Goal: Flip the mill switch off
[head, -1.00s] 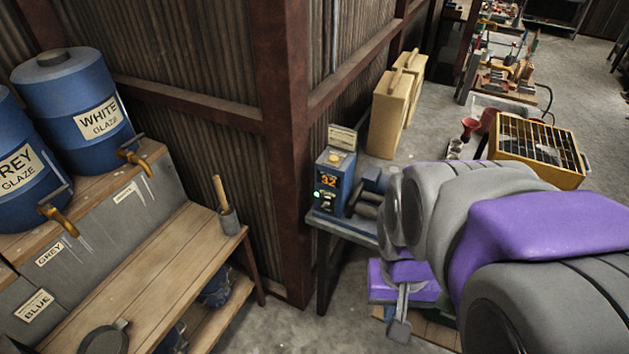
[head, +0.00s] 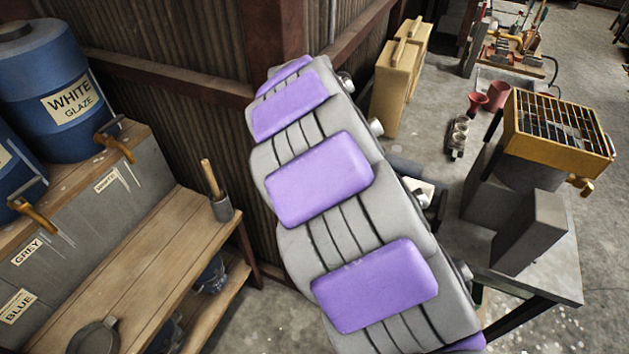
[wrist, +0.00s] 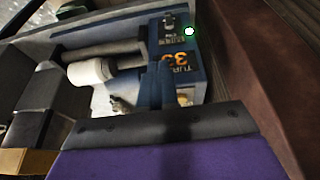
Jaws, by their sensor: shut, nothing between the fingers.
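The mill's blue control box (wrist: 190,75) shows in the wrist view, with an orange number display (wrist: 183,61) that seems to read 33 and a lit green lamp (wrist: 189,31). The small dark switch area (wrist: 168,22) lies beside the lamp; the lever's position is too small to tell. A white cylinder (wrist: 88,72) lies among the mill's rollers, left of the box. My gripper (wrist: 160,122), purple with a dark edge, is shut and empty at the bottom of the wrist view, apart from the switch. In the head view my arm hides the box and gripper.
A wooden bench (head: 130,260) and blue glaze barrels (head: 60,90) stand left. A corrugated wall with a rusty post (head: 277,40) is behind my arm.

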